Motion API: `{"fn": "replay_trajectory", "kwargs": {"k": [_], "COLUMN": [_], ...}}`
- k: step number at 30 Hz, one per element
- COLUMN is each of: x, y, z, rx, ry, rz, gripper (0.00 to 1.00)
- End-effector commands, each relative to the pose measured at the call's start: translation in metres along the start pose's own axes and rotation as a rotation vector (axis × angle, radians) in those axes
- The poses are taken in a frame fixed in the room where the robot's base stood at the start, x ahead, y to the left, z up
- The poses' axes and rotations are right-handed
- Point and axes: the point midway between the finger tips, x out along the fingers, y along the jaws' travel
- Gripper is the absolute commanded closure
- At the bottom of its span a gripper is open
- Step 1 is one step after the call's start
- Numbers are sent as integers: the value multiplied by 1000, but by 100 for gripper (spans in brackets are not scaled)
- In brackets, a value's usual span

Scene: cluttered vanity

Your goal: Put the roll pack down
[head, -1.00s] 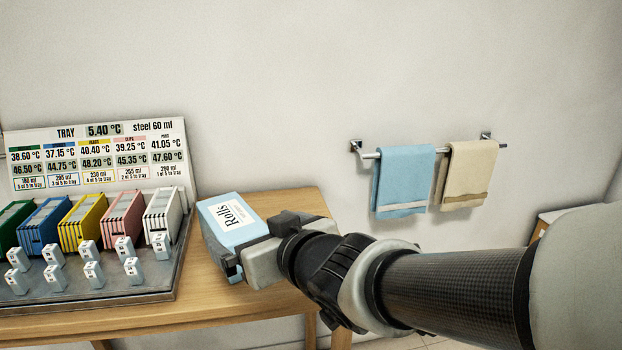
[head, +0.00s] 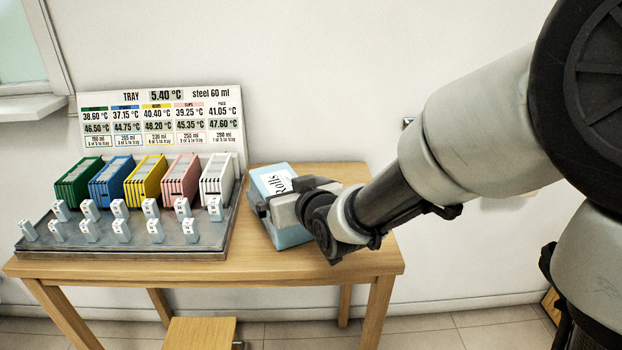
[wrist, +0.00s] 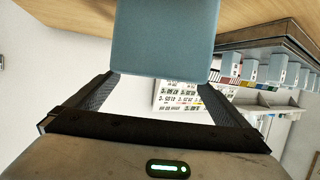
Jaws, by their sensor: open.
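The roll pack (head: 272,181) is a light blue box with a white "Rolls" label. It is on the wooden table, just right of the metal tray, and appears to rest on the tabletop. My gripper (head: 284,207) is open and crosses in front of the pack, hiding its middle. In the wrist view the pack's plain blue face (wrist: 165,40) fills the top centre. The fingers reach up to either side of its near edge. Whether either finger touches it cannot be told.
The metal tray (head: 120,262) holds coloured racks, including a white rack (head: 217,178), and several small tagged blocks. A sign board (head: 160,101) stands behind them. The table's right front (head: 370,250) is bare. A wooden stool (head: 201,332) is below the front edge.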

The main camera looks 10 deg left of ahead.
Motion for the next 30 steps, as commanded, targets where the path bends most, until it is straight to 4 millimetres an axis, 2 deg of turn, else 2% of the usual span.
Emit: {"fn": "replay_trajectory", "kwargs": {"k": [3, 7, 16, 17, 27, 30], "x": [20, 36, 41, 41, 41, 41], "y": [5, 5, 5, 5, 5, 5], "z": [5, 4, 2, 2, 0, 0], "rx": [2, 2, 1, 1, 1, 1], "ry": [-2, -3, -2, -2, 2, 1], "rz": [0, -2, -1, -1, -1, -1], "gripper": [0, 0, 0, 3, 61, 61]}}
